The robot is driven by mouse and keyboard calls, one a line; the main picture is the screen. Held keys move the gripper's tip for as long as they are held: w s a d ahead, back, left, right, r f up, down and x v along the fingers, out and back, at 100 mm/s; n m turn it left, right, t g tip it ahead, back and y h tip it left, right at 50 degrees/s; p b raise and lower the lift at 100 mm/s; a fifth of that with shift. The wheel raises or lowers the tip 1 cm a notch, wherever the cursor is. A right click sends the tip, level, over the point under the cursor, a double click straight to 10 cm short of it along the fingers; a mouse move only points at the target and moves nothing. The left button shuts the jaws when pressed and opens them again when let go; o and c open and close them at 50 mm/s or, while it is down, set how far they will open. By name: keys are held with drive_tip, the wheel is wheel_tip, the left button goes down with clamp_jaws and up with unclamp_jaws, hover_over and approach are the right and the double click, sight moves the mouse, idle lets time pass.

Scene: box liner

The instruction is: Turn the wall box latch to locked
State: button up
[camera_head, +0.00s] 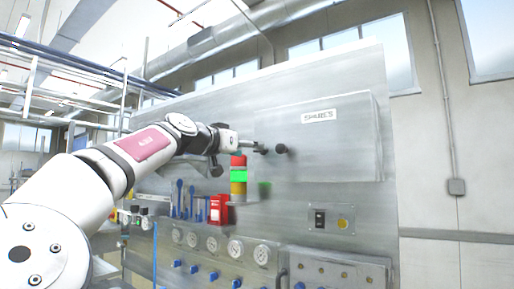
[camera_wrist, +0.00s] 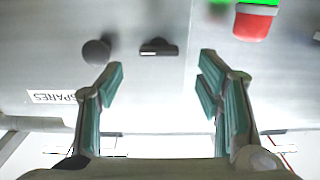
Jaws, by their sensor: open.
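The wall box (camera_head: 335,155) is a grey metal cabinet with a SPARES label, its door looking closed. A dark latch (camera_wrist: 158,47) shows in the wrist view as a short bar lying level, right of a round dark knob (camera_wrist: 96,52). The knob (camera_head: 281,149) also shows in the head view near the door's left edge. My gripper (camera_head: 246,145) is at that edge, left of the knob, and covers much of the latch area there. In the wrist view my gripper (camera_wrist: 160,70) is open and empty, its fingers either side of the latch's line, apparently short of it.
A red, green and amber signal light (camera_head: 238,175) stands just below my gripper. A red box (camera_head: 218,209), blue-handled tools and a gauge panel (camera_head: 235,248) are below. A switch plate (camera_head: 331,219) is under the wall box.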

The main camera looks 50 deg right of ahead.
drive_tip(key=shift+w+d+p, duration=0.15)
drive_tip(key=shift+d+p, duration=0.25)
drive_tip(key=shift+d, duration=2)
drive_tip(key=shift+c, duration=0.2)
drive_tip(key=c, duration=1.1)
